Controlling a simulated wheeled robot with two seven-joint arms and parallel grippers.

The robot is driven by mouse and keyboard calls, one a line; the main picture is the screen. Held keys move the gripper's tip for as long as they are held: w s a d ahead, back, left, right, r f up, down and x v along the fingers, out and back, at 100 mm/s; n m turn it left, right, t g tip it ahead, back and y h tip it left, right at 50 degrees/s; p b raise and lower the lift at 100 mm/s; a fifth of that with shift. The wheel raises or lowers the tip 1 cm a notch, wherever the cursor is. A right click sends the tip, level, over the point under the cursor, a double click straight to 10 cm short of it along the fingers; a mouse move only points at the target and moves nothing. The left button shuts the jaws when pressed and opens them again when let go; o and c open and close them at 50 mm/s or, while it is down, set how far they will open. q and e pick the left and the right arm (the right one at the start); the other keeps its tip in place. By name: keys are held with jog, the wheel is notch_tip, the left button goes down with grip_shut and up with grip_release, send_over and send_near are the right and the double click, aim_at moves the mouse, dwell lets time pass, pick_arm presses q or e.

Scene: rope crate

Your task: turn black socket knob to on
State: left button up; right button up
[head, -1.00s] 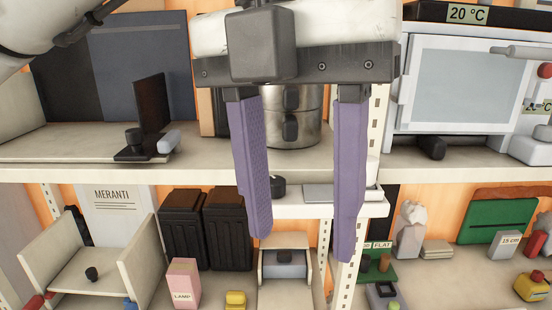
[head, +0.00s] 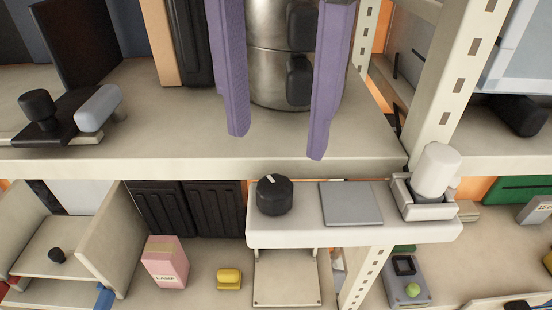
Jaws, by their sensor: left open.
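The black socket knob (head: 275,195) is a round black dial with a white pointer mark on its top face. It sits at the left end of a white panel (head: 350,235) fixed below the front edge of the shelf. My left gripper (head: 278,145) has two long purple fingers, spread apart and empty. In the picture its fingertips are above the knob and apart from it, in front of a steel pot. The knob is fully visible. My right gripper is not in view.
A grey square plate (head: 350,203) and a white cylinder in a grey holder (head: 423,204) stand right of the knob. The shelf edge (head: 180,168) and a slotted post (head: 455,75) are close by. A steel pot (head: 272,70) stands behind the fingers. A pink box (head: 165,262) sits below.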

aim_at(276, 182)
pick_arm(q)
notch_tip(276, 182, down, 7)
jog(key=shift+w+r, duration=0.1)
jog(key=c, duration=1)
